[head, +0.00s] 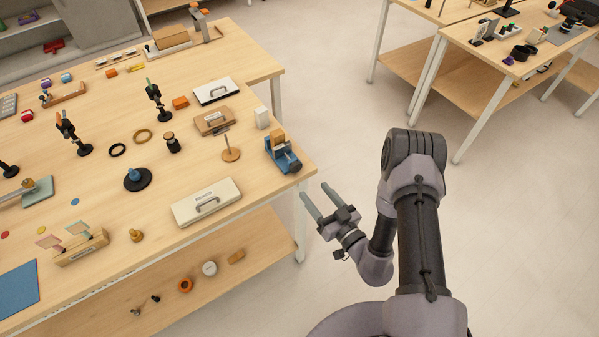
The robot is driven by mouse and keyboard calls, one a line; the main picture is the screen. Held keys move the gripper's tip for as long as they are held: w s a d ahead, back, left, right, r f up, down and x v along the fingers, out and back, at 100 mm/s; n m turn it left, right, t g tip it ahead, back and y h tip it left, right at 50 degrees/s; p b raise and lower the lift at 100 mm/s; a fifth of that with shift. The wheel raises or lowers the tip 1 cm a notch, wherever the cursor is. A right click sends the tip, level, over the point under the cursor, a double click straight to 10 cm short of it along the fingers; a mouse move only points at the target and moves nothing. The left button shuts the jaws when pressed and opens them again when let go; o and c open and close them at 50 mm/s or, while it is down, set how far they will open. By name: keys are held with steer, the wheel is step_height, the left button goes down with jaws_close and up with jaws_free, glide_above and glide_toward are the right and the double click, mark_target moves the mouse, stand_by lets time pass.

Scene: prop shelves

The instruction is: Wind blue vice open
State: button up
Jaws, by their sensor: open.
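The blue vice (283,157) stands near the right corner of the wooden table. A light wooden block (277,137) shows at its top, seemingly between the jaws; I cannot tell whether it is clamped. The vice's handle is too small to make out clearly. My gripper (316,204) is open and empty, off the table's right edge, to the right of and nearer than the vice. Its two grey fingers point up and left, apart from the vice.
A white case with a handle (206,202) and a wooden disc with an upright peg (231,154) are left of the vice. A small white block (262,117) stands behind it. Open floor lies right of the table (304,172).

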mark_target(297, 169)
steer(key=b+x, duration=0.1)
steer(key=x, duration=0.8)
steer(key=shift+w+a, duration=0.1)
steer(key=shift+c, duration=0.5)
jaws_close()
steer(key=shift+n, duration=0.3)
steer(key=n, duration=0.3)
steer(key=shift+n, duration=2)
